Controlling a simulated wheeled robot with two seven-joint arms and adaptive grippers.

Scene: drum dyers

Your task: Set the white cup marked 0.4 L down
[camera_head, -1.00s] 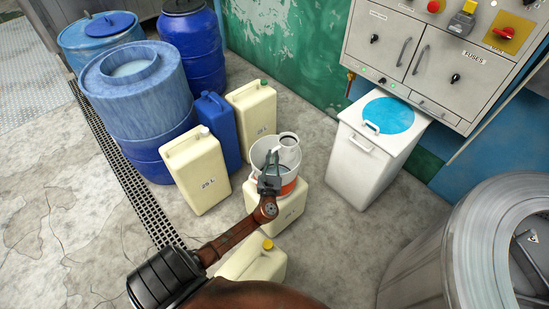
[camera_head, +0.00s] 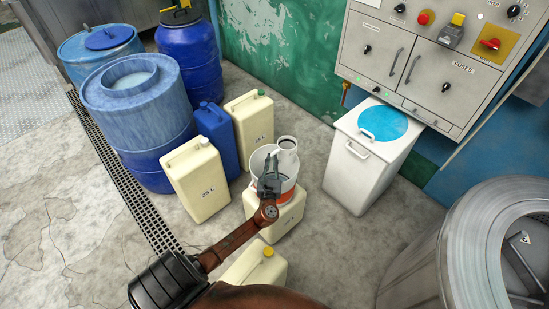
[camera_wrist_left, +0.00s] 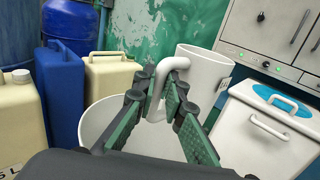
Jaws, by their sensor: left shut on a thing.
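The white cup (camera_head: 287,146) is in my left gripper (camera_head: 269,168), hanging by its handle. In the left wrist view the cup (camera_wrist_left: 204,78) stands roughly upright with its mouth up, and the fingers of the left gripper (camera_wrist_left: 156,103) are shut on the curved handle. The cup is at the far right side of a white bucket (camera_head: 254,160) with an orange band, over or beside its rim; I cannot tell if they touch. The 0.4 L mark does not show. My right gripper is out of view.
The bucket seems to stand on a cream canister (camera_head: 287,219). Cream canisters (camera_head: 200,185) and a blue canister (camera_head: 218,140) stand left of it. A white bin (camera_head: 365,160) with a blue-topped lid stands right. A metal drum (camera_head: 440,250) is at front right. Floor (camera_head: 335,240) between is clear.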

